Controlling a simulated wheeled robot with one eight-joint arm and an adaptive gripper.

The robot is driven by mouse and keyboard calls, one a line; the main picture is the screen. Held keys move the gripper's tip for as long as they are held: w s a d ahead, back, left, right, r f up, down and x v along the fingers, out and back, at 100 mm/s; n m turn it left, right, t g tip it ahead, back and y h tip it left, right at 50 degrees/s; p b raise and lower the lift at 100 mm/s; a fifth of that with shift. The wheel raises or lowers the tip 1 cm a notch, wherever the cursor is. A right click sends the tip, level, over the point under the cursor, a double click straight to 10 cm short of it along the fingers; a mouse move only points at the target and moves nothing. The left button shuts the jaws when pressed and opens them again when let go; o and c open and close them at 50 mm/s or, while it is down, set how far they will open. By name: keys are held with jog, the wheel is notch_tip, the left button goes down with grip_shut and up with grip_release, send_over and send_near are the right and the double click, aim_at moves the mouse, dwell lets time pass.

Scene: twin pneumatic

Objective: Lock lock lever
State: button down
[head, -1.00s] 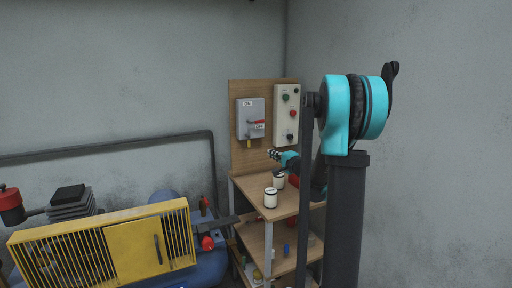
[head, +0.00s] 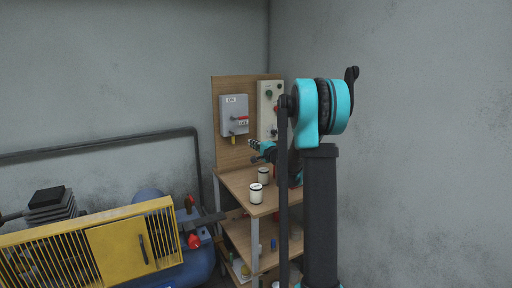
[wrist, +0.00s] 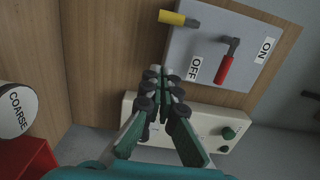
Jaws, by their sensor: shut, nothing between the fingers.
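A grey switch box (head: 234,116) hangs on the wooden board. In the wrist view, the box (wrist: 205,42) carries a yellow-tipped lever (wrist: 174,18) at its edge and a red-handled lever (wrist: 224,69) between the ON and OFF labels. In the head view the yellow lever (head: 233,140) shows at the box's lower edge, and the red one (head: 240,118) on its front. I cannot tell which one is the lock lever. My gripper (wrist: 160,74) is shut and empty, apart from both levers, beside the box's edge. In the head view my gripper (head: 253,145) is below and right of the box.
A cream control panel (head: 267,108) with buttons stands right of the box. Two pale canisters (head: 256,194) stand on the wooden shelf (head: 236,181) below. A red object (wrist: 28,158) and a COARSE-labelled canister (wrist: 16,110) are at left in the wrist view. A yellow-guarded compressor (head: 118,250) is at left.

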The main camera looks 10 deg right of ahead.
jog(key=w+a, duration=0.3)
jog(key=a, duration=0.2)
jog(key=shift+w+a, duration=0.2)
